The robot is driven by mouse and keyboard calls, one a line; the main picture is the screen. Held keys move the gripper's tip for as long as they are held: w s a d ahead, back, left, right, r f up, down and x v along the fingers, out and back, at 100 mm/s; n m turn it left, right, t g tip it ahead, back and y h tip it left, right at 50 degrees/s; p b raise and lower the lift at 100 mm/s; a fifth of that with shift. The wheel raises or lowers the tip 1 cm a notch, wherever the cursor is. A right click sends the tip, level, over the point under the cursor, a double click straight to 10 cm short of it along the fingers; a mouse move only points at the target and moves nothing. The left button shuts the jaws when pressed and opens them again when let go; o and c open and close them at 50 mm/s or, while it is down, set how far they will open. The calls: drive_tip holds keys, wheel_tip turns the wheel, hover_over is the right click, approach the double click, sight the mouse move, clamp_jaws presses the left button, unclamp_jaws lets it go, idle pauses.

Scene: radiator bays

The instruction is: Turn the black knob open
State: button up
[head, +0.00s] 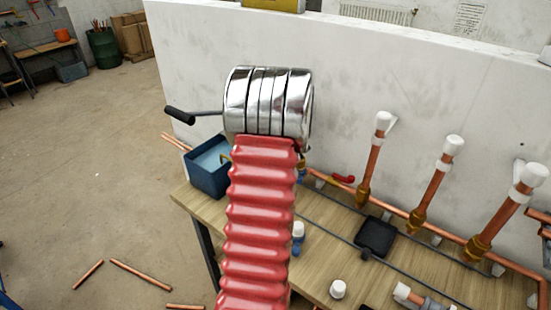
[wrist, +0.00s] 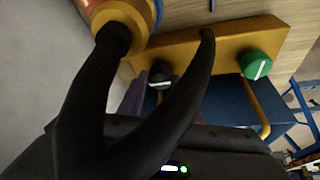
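The black knob (wrist: 160,79) is in the wrist view, mounted on a yellow-orange block (wrist: 190,46), and a pale mark shows on its face. My gripper (wrist: 161,36) has two curved black fingers spread apart, with the knob seen in the gap between them, close to the right finger. Nothing is held. I cannot tell whether a finger touches the knob. A green knob (wrist: 260,65) with a white line sits on the same block, right of the fingers. In the head view my arm hides the gripper and the black knob.
A blue bin (head: 208,177) stands at the wooden bench's (head: 330,255) left end. Copper pipes (head: 430,200) with white caps rise along the white wall (head: 400,70). A red-handled valve (head: 342,179) sits near my arm. An orange-brass fitting (wrist: 125,14) is by the left fingertip.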

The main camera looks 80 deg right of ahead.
drive_tip(key=o, duration=0.4)
drive_tip(key=shift+c, duration=0.2)
drive_tip(key=v, duration=1.3)
drive_tip(key=shift+r, duration=0.35)
drive_tip(key=shift+a, duration=0.15)
